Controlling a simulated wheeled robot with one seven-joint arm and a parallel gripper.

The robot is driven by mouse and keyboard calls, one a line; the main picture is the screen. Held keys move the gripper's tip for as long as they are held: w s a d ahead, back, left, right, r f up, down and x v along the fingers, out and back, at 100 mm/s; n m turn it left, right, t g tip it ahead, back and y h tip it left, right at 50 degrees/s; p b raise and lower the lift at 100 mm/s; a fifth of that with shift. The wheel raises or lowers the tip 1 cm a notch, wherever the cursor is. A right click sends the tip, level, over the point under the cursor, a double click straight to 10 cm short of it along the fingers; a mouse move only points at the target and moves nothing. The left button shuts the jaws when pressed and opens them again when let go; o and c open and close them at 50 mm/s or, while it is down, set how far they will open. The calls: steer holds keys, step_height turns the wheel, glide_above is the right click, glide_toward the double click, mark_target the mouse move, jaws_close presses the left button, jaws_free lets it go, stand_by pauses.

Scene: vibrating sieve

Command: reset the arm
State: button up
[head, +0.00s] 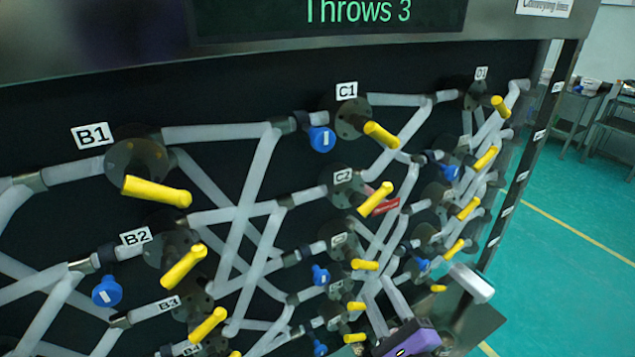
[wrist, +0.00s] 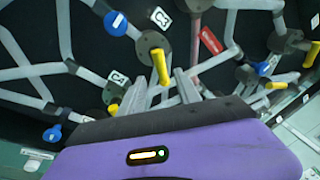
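My gripper shows in the head view at the bottom, right of centre, by its purple housing (head: 408,340). It is in front of the lower part of a valve panel. In the wrist view the purple housing (wrist: 170,150) fills the bottom. I see no object clearly held.
The dark panel carries pale pipes, yellow handles (head: 157,191) and blue handles (head: 322,138), with labels such as B1 (head: 92,135) and C2 (head: 342,176). A red tag (head: 386,206) hangs near C2. A display (head: 330,15) reads "Throws 3". Green floor (head: 560,260) is clear at right.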

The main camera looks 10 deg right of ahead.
steer(key=s+f+n+g+h+b, duration=0.1)
steer(key=s+f+n+g+b, duration=0.1)
steer(key=s+n, duration=1)
steer(key=s+f+n+g+h+b, duration=0.1)
steer(key=s+n, duration=1.1)
steer(key=s, duration=1.2)
steer(key=shift+s+f+g+b, duration=0.35)
steer(key=shift+f+g+b, duration=0.15)
steer(key=shift+b, duration=0.6)
